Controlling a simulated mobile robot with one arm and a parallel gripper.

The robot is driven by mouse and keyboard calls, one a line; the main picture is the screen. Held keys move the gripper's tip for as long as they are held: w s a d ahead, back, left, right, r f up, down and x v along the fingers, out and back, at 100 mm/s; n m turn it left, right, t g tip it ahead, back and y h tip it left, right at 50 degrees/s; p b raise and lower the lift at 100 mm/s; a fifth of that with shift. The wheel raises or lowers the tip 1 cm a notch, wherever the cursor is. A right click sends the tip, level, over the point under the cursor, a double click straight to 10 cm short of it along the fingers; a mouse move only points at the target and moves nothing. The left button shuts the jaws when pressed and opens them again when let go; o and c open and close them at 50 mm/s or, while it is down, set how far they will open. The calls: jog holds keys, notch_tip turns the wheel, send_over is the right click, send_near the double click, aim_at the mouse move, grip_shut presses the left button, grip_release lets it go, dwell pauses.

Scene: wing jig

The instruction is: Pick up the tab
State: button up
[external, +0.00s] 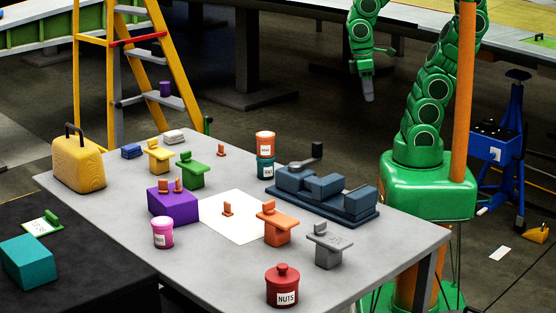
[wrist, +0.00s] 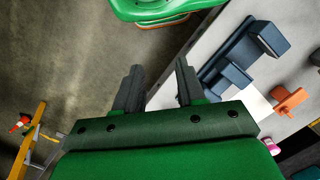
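Small orange tabs show in the external view. One tab (external: 227,210) sits on a white sheet (external: 246,228) in the middle of the grey table. Another tab (external: 221,151) stands alone near the table's back edge, and two more tabs (external: 172,186) are on top of a purple block (external: 173,206). I cannot tell which one the task means. My gripper (external: 368,88) is high beyond the table's back edge, well away from all the tabs. In the wrist view my gripper (wrist: 158,72) has its two fingers apart with nothing between them.
A dark blue vise (external: 325,190) stands between my arm and the sheet. Orange (external: 277,221), grey (external: 329,243), green (external: 192,171) and yellow (external: 158,154) brackets stand around. A red nuts jar (external: 282,286), pink cup (external: 163,233) and stacked cans (external: 265,155) also occupy the table.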

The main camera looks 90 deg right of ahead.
jog(key=w+a+m, duration=0.2)
jog(key=w, duration=0.9)
jog(key=m+t, duration=0.2)
jog(key=m, duration=0.5)
send_over(227, 202)
notch_tip(227, 202, down, 17)
jog(key=shift+d+f, duration=0.1)
jog(key=shift+f, duration=0.1)
jog(key=shift+w+a+f, duration=0.1)
jog(key=shift+a+f, duration=0.1)
jog(key=shift+f, duration=0.5)
jog(key=shift+d+f, duration=0.15)
jog(key=shift+f, duration=3.3)
grip_shut()
